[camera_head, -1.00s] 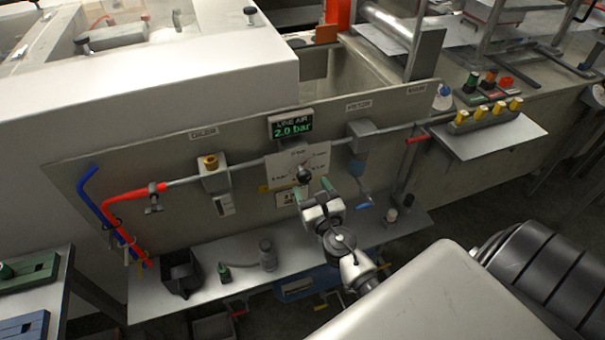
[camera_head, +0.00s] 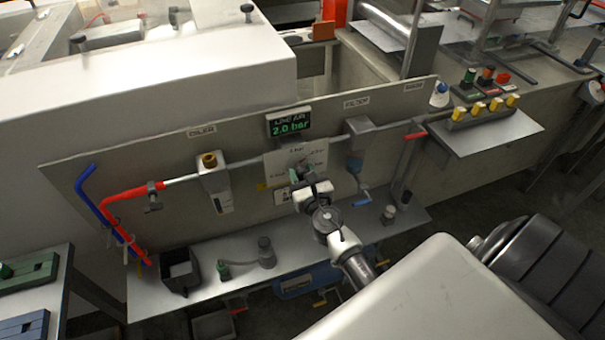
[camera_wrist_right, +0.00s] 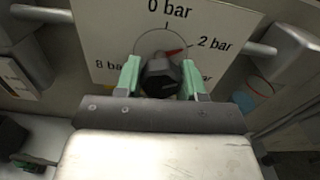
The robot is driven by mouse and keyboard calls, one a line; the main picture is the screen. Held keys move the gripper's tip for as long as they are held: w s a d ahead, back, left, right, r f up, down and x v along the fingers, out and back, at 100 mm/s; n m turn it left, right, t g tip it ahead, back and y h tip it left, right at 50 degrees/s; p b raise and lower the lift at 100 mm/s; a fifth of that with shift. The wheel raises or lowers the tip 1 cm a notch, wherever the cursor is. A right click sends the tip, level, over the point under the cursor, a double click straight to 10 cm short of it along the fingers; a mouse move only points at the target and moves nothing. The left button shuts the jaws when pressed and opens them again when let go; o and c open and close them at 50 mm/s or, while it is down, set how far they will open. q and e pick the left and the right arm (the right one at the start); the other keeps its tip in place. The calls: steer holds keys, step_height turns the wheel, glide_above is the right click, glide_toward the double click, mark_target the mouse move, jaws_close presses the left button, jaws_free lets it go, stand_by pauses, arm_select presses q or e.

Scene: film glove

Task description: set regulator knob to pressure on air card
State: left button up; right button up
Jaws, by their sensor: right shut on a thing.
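The black regulator knob (camera_wrist_right: 161,76) sits at the middle of the white dial plate (camera_wrist_right: 108,38) in the right wrist view. Its red pointer is turned toward the 2 bar mark. My right gripper (camera_wrist_right: 162,82) has its green fingers on both sides of the knob and is shut on it. In the head view, my right gripper (camera_head: 303,178) is in front of the dial plate (camera_head: 312,155) and hides the knob. The line air display (camera_head: 290,124) above reads 2.0 bar. A small card (camera_head: 282,196) below the dial is partly hidden and unreadable. My left gripper is not in view.
The oiler (camera_head: 213,180) is left of the dial and the filter (camera_head: 357,145) is right of it, on the same pipe. A shelf below holds a black bin (camera_head: 180,272) and small fittings. Yellow-handled valves (camera_head: 485,107) stand at the right.

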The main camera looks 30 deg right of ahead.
steer(key=shift+m, duration=0.3)
steer(key=m+b, duration=0.1)
steer(key=m, duration=0.4)
steer(key=shift+a+m, duration=0.1)
steer(key=shift+m, duration=0.2)
steer(key=m+b, duration=0.1)
steer(key=m, duration=0.5)
steer(key=shift+a, duration=0.1)
steer(key=m, duration=0.5)
steer(key=shift+r+m, duration=0.15)
steer(key=shift+m, duration=0.25)
steer(key=m, duration=0.5)
steer(key=shift+r+m, duration=0.1)
steer(key=shift+m, duration=0.2)
steer(key=o, duration=0.9)
steer(key=shift+s, duration=0.1)
